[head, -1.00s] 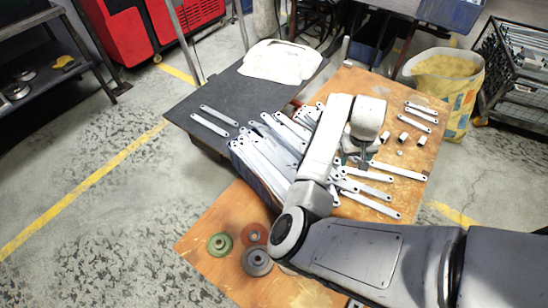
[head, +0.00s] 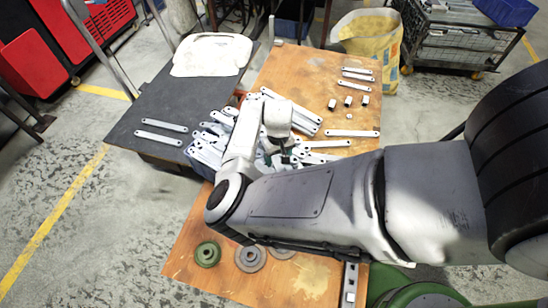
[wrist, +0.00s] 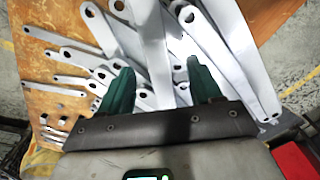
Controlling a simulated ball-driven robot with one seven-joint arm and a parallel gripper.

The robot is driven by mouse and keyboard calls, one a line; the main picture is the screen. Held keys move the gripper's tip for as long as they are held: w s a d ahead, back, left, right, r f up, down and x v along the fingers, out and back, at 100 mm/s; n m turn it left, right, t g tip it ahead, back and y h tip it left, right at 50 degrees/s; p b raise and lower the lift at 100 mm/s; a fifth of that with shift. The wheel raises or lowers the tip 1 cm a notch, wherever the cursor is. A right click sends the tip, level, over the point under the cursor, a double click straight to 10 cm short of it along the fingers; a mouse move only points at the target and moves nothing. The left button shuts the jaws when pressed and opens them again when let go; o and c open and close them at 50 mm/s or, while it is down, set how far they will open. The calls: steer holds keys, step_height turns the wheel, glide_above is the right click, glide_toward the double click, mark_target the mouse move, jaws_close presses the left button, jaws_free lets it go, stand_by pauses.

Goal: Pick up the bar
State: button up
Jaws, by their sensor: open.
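Many grey galvanized bars with holes at their ends lie heaped in a pile (head: 208,150) across the wooden table and the dark tabletop. My gripper (head: 282,150) is over the right part of this pile, partly hidden by my arm. In the wrist view my gripper (wrist: 160,82) has its two green fingers spread apart, with several bars beneath and between them. One long bar (wrist: 152,50) runs between the fingers, and another wide bar (wrist: 222,50) passes by the right finger. I cannot tell whether the fingers touch any bar. A single bar (head: 352,133) lies apart on the wood.
Round discs (head: 207,253) sit at the front. A yellow sack (head: 366,35) stands behind.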

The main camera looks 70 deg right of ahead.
mark_target(279, 165)
steer(key=f, duration=0.4)
steer(key=shift+s+d+f, duration=0.1)
steer(key=shift+s+d, duration=0.05)
steer(key=shift+s, duration=0.05)
jaws_close()
stand_by(0.4)
